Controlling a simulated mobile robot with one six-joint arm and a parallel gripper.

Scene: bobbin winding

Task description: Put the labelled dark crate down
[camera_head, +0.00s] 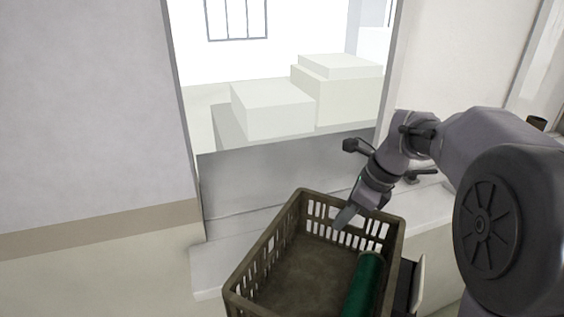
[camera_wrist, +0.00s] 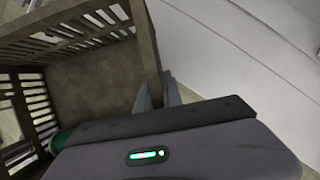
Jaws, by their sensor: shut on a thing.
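The dark brown slatted crate (camera_head: 232,292) stands large at the bottom middle of the head view, with a green cylinder (camera_head: 365,283) lying along its right side. My gripper (camera_head: 346,216) is at the crate's far wall, its jaws shut on that wall. In the wrist view the crate (camera_wrist: 85,92) fills the upper left, and my gripper's fingers (camera_wrist: 158,95) straddle the crate wall. A bit of the green cylinder (camera_wrist: 60,140) shows at the lower left there. No label on the crate is visible. Whether the crate's underside touches anything is hidden.
A pale counter or ledge (camera_head: 212,262) runs behind and below the crate. Behind it is an opening with white boxes (camera_head: 272,110) on a grey surface. A wall (camera_head: 90,120) stands at left. A pale panel (camera_head: 419,284) is close at the crate's right.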

